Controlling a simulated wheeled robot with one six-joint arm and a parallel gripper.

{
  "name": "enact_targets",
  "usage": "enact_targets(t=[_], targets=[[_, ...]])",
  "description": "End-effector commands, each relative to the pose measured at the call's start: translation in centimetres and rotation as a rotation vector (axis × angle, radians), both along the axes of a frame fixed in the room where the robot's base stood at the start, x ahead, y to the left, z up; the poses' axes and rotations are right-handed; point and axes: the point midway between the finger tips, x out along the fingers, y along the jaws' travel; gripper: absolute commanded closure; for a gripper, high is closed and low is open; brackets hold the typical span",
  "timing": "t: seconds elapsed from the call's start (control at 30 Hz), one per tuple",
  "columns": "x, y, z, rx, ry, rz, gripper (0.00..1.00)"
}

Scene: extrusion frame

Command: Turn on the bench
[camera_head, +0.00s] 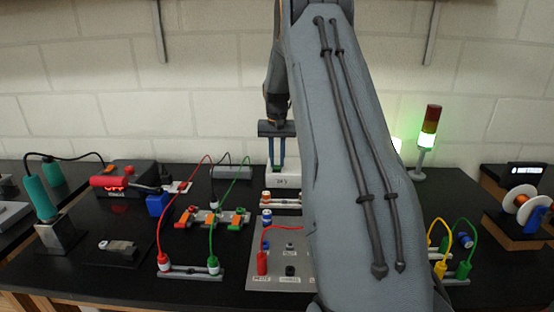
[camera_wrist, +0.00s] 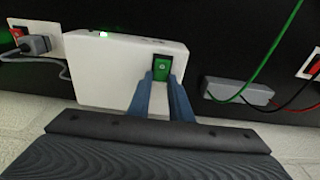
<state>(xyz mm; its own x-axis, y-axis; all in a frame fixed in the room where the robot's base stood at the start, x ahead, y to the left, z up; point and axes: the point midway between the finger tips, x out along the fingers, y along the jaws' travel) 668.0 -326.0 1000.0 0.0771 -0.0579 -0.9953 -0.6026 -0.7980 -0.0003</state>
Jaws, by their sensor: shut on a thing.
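A white box (camera_wrist: 105,65) with a green rocker switch (camera_wrist: 162,67) fills the middle of the wrist view. A small green light (camera_wrist: 103,34) is lit on its edge. The box also shows at the back of the bench (camera_head: 285,181), partly hidden by my arm. My gripper (camera_wrist: 163,80) has its two blue fingers at the switch, one on each side, and is shut on it. In the head view my gripper (camera_head: 277,168) points down at the box. A signal tower (camera_head: 428,140) at the back right glows green below its dark red top.
A grey plug (camera_wrist: 38,44) sits in a wall plate beside the box. A grey strip (camera_wrist: 237,92) with green, red and black wires lies on the other side. A control panel (camera_head: 280,283) and wired terminal blocks (camera_head: 190,273) stand in front. My arm hides the centre right.

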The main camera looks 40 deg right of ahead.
Motion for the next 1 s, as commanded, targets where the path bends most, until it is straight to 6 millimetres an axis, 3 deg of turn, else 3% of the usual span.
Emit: enact_targets(t=[0.07, 0.1, 0.2, 0.57, 1.0], targets=[[0.1, -0.1, 0.1, -0.002, -0.002, 0.000, 1.00], [0.1, -0.1, 0.1, -0.002, -0.003, 0.000, 0.78], [0.1, -0.1, 0.1, -0.002, -0.002, 0.000, 0.62], [0.1, 0.0, 0.5, -0.002, -0.003, 0.001, 0.62], [-0.4, 0.3, 6.7, -0.002, -0.003, 0.000, 0.62]])
